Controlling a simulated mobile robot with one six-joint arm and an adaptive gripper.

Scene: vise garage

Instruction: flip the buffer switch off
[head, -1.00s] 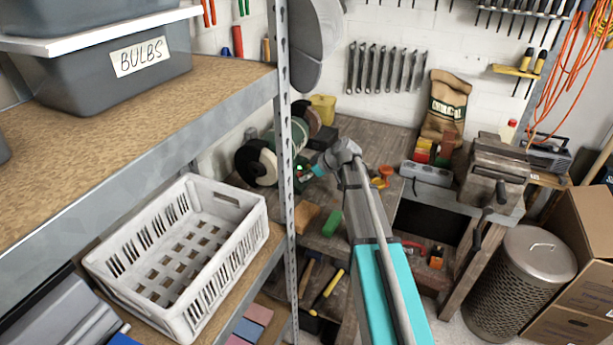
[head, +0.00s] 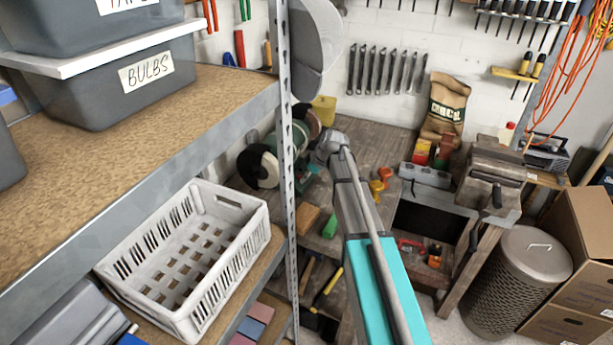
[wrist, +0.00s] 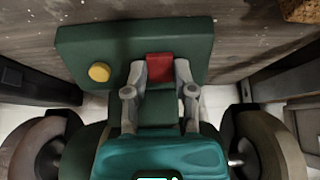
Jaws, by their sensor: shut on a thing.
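The buffer (head: 286,140) stands on the workbench behind the shelf post, which covers part of it. In the wrist view its green base (wrist: 85,45) carries a yellow button (wrist: 99,72) and a red switch (wrist: 160,66). My gripper (wrist: 160,72) has its two grey fingers on either side of the red switch, shut on it. The teal gripper body hides the middle of the buffer. In the head view my gripper (head: 304,178) is beside the buffer, mostly hidden by the post and my arm.
A metal shelf post (head: 287,150) stands close left of my arm. A white crate (head: 190,265) and grey bins (head: 110,80) fill the shelf.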

